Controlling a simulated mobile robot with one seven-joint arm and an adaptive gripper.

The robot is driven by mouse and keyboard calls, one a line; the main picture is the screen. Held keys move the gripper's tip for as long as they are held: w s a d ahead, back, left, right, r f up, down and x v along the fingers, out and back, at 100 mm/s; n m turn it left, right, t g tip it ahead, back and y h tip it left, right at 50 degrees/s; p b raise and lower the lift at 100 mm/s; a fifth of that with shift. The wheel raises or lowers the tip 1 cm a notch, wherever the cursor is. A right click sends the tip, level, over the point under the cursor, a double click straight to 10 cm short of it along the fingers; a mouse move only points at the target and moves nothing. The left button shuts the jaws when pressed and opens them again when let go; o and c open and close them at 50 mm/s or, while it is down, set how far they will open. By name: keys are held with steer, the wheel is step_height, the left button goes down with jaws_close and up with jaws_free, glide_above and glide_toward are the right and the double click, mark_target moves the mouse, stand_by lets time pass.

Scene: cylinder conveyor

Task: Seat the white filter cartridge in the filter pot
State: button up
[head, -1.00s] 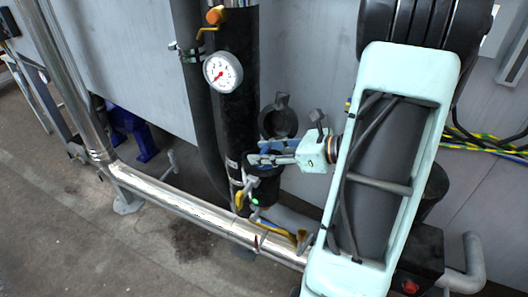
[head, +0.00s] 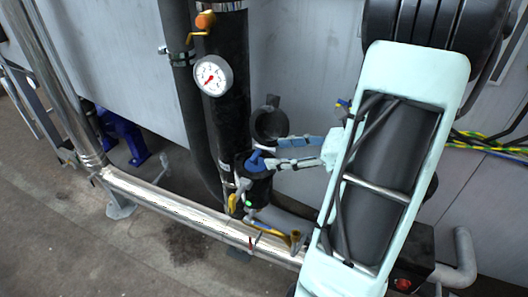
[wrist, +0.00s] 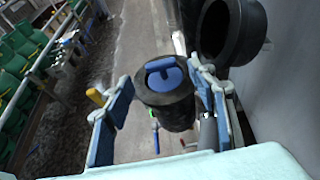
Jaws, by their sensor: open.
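The black filter pot (head: 257,188) stands upright in front of the dark vertical pipe; it also shows in the wrist view (wrist: 170,114). A blue round cap with a raised blue bar (wrist: 163,72) sits in the pot's mouth; its blue also shows in the head view (head: 255,160). No white cartridge body is visible; anything below the cap is hidden by the pot. My gripper (wrist: 160,88) is open, its blue-padded fingers apart on either side of the cap and clear of it. In the head view my gripper (head: 279,154) is just right of the pot's top.
A round black lid (head: 270,122) stands open behind the pot, close to a finger in the wrist view (wrist: 232,30). A pressure gauge (head: 213,76) is on the dark pipe. A yellow-handled valve (head: 278,231) and a shiny horizontal pipe (head: 190,214) lie below.

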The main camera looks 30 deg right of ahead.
steer(key=v, duration=0.4)
steer(key=shift+s, duration=0.1)
stand_by(0.4)
